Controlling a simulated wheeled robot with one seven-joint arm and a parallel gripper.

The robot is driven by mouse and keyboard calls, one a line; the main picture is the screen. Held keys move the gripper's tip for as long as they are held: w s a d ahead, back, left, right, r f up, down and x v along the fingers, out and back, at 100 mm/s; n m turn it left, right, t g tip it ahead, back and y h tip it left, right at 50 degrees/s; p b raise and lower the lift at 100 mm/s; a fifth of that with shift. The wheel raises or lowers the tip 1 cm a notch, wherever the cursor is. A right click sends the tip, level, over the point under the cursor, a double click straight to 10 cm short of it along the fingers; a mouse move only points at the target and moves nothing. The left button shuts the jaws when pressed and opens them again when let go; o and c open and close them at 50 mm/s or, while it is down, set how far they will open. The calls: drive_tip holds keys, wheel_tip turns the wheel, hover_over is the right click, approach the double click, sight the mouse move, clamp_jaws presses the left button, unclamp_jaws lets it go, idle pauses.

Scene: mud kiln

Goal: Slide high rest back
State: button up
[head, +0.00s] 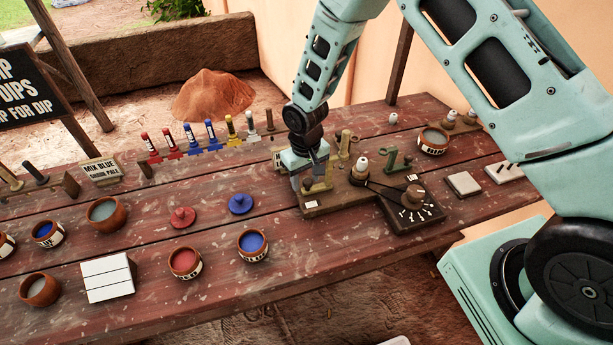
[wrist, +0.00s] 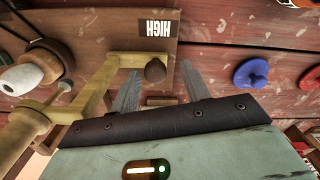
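The high rest (wrist: 98,92) is an olive-yellow bracket with a dark brown knob (wrist: 155,71), beside a white label reading HIGH (wrist: 159,29) in the wrist view. In the head view the rest (head: 319,186) is partly hidden by my gripper at the left end of a wooden device board (head: 345,198). My gripper (wrist: 160,80) is open, its two fingers spread on either side of the knob. Whether a finger touches the knob I cannot tell. In the head view my gripper (head: 306,184) points down at the rest, its fingertips hard to make out.
A white-topped spindle (head: 362,165), a green bracket (head: 396,160) and a dial box (head: 412,212) stand right of the rest. Red (head: 182,217) and blue (head: 241,204) lids lie to the left. Open table lies in front of the board.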

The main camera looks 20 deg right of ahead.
wheel_tip(320, 180, up, 17)
drive_tip(key=b, duration=0.3)
drive_tip(key=shift+r+b, duration=0.2)
drive_tip(key=shift+b, duration=0.1)
